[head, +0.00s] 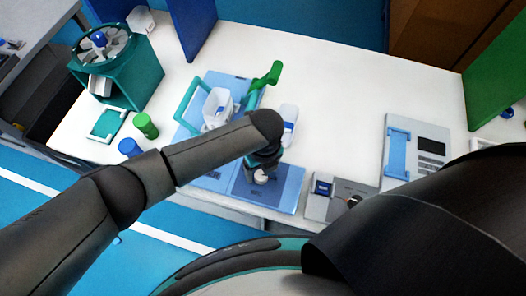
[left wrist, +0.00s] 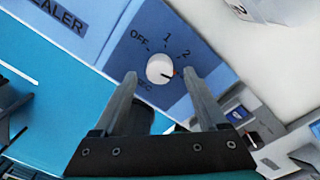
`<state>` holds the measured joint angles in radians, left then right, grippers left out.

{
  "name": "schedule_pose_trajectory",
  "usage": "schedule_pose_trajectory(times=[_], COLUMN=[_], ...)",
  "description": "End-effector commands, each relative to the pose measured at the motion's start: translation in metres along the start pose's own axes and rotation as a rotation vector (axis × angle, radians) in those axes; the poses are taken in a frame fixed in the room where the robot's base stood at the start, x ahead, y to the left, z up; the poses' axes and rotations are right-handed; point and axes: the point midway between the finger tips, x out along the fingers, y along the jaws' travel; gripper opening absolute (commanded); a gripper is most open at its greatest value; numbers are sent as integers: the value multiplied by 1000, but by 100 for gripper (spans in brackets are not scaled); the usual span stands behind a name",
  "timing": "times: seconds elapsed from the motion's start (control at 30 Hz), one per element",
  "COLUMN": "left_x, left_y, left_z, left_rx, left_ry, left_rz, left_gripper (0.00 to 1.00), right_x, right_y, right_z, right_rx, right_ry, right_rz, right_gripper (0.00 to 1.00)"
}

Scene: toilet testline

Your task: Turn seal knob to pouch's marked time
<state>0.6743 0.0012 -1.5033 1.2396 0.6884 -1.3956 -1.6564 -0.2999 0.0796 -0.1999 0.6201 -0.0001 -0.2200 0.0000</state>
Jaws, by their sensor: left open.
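The seal knob (left wrist: 160,68) is a white round dial on a blue panel marked OFF, 1, 2 and SEC. In the head view my left gripper (head: 262,158) is above the white knob (head: 261,177) on the blue sealer (head: 285,198). I cannot identify the pouch or its marked time. My right gripper is out of view.
A grey box with a small dark knob (head: 352,201) stands right of the sealer. A grey device with a screen (head: 431,147) is farther right. A green lever (head: 265,84) rises behind the gripper. Green (head: 144,124) and blue (head: 129,147) cylinders stand left. The table's back middle is clear.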

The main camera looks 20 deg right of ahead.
Motion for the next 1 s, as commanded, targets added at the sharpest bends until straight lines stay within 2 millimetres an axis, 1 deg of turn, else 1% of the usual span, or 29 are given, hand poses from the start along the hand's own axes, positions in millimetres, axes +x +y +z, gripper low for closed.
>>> schedule_pose_trajectory(times=[0.03, 0.17, 0.3, 0.4, 0.5, 0.6, 0.7, 1.0], left_x=[-11, -39, -72, -94, -112, -124, -132, -135], left_y=[0, 0, -1, -1, 0, -1, 0, 0], left_z=[1, 1, 1, 1, 0, 1, 0, 0], left_rx=[1, 2, 2, 3, 3, 1, 1, 1], left_ry=[-2, -2, -3, -3, -1, -2, 0, 1], left_rz=[-3, -4, -5, -4, -3, -3, -2, 0], left_gripper=[75, 75, 75, 75, 75, 75, 75, 75], right_x=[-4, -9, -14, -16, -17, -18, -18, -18], right_y=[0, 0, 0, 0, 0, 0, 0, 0], right_z=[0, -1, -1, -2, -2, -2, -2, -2], right_rx=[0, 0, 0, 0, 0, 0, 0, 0], right_ry=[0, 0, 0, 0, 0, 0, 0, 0], right_rz=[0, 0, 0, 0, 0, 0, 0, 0], right_gripper=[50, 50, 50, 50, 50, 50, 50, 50])
